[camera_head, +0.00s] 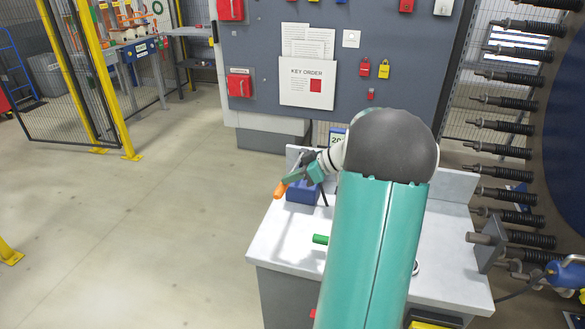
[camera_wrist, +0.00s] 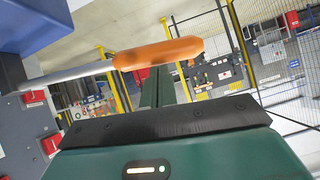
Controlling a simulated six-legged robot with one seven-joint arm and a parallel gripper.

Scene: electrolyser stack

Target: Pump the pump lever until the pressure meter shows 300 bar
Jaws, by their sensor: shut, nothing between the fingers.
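The pump lever's orange grip (camera_head: 281,188) sticks out to the left above the white bench. In the wrist view the orange grip (camera_wrist: 158,53) lies across the picture on a grey rod. My gripper (camera_head: 289,179) is at the lever. In the wrist view its dark green fingers (camera_wrist: 160,88) are shut with nothing between them, their tips at or just under the grip; I cannot tell whether they touch. The blue pump body (camera_head: 303,194) sits on the bench. A display (camera_head: 337,138) starting with "20" shows behind my arm, partly hidden; its full reading cannot be read.
The white bench top (camera_head: 285,240) carries a green handle (camera_head: 320,239). A grey panel with a "KEY ORDER" sheet (camera_head: 307,82) stands behind. Rods of the stack (camera_head: 505,150) line the right. The floor (camera_head: 150,230) left of the bench is clear.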

